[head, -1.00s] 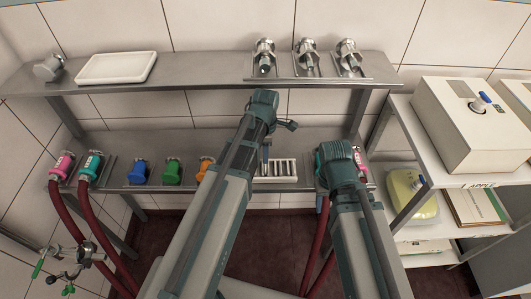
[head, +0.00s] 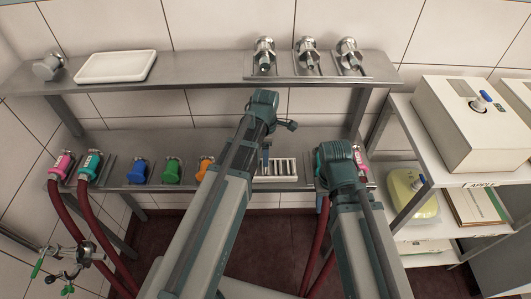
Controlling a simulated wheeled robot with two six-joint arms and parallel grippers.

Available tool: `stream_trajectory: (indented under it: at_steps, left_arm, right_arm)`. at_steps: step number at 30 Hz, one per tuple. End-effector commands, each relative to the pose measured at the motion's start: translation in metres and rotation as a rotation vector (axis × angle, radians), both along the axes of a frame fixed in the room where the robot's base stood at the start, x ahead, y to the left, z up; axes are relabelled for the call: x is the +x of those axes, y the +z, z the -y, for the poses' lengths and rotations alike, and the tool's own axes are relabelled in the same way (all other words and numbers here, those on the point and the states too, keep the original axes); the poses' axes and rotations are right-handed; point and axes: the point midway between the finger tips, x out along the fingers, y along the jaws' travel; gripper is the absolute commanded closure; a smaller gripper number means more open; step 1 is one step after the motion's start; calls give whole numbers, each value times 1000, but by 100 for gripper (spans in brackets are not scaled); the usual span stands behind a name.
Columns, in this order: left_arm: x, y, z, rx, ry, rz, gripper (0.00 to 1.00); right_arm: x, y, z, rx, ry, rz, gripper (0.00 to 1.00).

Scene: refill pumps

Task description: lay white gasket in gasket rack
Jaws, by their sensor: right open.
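The gasket rack (head: 290,168) is a white slotted holder on the lower shelf, right of the middle. My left gripper (head: 266,160) points down at the rack's left end, close to it. Its fingers are small and partly hidden by my arm, so I cannot tell whether they are shut on something. I cannot make out the white gasket. My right gripper (head: 322,176) is open at the right end of the lower shelf, right of the rack, mostly hidden behind its own wrist.
Blue (head: 138,171), green (head: 172,170) and orange (head: 205,166) couplings stand left of the rack. Pink (head: 61,164) and teal (head: 90,164) couplings carry red hoses. A white tray (head: 116,79) and metal fittings (head: 307,57) occupy the upper shelf, which overhangs the lower one.

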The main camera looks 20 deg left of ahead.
Motion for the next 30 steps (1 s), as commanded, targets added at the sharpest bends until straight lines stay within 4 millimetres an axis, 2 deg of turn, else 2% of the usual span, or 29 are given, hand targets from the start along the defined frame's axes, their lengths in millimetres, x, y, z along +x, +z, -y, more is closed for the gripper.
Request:
stream_trajectory:
  at_steps: [8, 14, 20, 30]
  left_arm:
    - [0, 1, 0, 0, 0, 0, 35]
    - [0, 10, 0, 0, 0, 0, 35]
    - [0, 31, 0, 0, 0, 0, 35]
    - [0, 81, 0, 0, 0, 0, 35]
  right_arm:
    - [0, 1, 0, 0, 0, 0, 50]
    - [0, 9, 0, 0, 0, 0, 50]
    - [0, 31, 0, 0, 1, 0, 50]
    - [0, 81, 0, 0, 0, 0, 50]
